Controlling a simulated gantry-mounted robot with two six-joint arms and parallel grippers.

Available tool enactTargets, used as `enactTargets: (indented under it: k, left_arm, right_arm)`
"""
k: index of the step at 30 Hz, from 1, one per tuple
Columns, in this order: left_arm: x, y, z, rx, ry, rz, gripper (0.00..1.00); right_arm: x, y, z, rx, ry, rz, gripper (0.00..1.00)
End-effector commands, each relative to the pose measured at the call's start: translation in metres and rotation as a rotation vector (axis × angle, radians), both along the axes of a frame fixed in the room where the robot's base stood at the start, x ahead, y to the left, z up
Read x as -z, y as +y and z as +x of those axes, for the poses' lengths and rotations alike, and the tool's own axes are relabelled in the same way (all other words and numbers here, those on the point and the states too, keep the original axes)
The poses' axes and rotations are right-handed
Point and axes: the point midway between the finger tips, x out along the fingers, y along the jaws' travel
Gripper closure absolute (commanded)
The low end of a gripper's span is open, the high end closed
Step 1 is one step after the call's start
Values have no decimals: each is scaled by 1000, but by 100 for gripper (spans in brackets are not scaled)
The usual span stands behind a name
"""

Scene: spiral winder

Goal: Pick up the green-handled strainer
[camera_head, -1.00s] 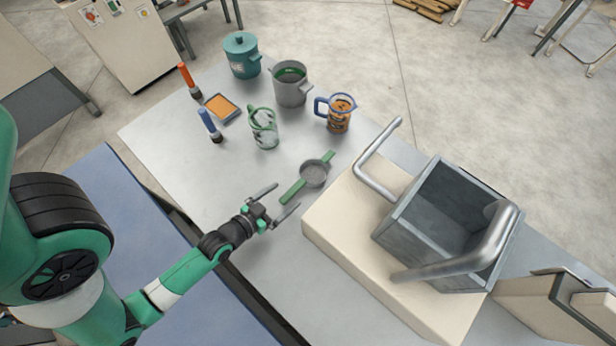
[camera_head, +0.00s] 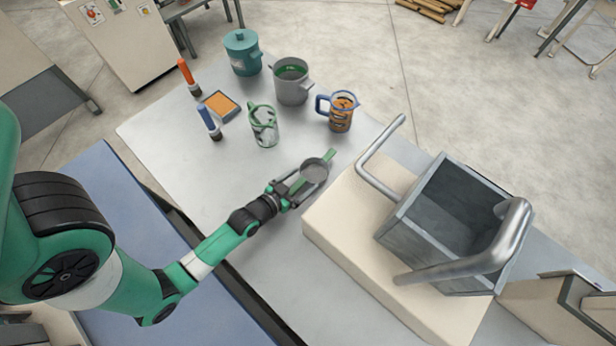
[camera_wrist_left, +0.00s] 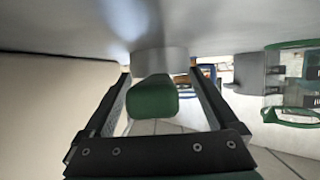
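The green-handled strainer (camera_head: 314,171) lies on the grey table, a round grey bowl with a green handle on one side and a short green tab opposite. My left gripper (camera_head: 301,184) is at its near side, low over the table, with its fingers either side of the handle. In the left wrist view the green handle (camera_wrist_left: 152,99) sits between the two spread fingers, with a gap on each side. The strainer's grey bowl (camera_wrist_left: 160,62) shows beyond it. My right gripper is not in view.
A cream block (camera_head: 345,230) carrying a grey metal bin (camera_head: 405,237) with pipe handles stands close to the right. A green-framed glass (camera_head: 264,126), blue-handled jug (camera_head: 341,112), grey pot (camera_head: 292,88) and teal lidded pot (camera_head: 243,55) stand behind.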

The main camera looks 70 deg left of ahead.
Motion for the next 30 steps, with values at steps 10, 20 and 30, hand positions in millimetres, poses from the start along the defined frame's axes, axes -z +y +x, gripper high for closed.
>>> enactTargets:
  k: [10,20,30]
  left_arm:
    - [0,0,0,0,1,0,72]
    - [0,0,0,0,0,0,100]
    - [-18,0,0,0,-1,2,100]
  right_arm:
    - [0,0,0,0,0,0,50]
    - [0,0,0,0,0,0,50]
    - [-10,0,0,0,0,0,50]
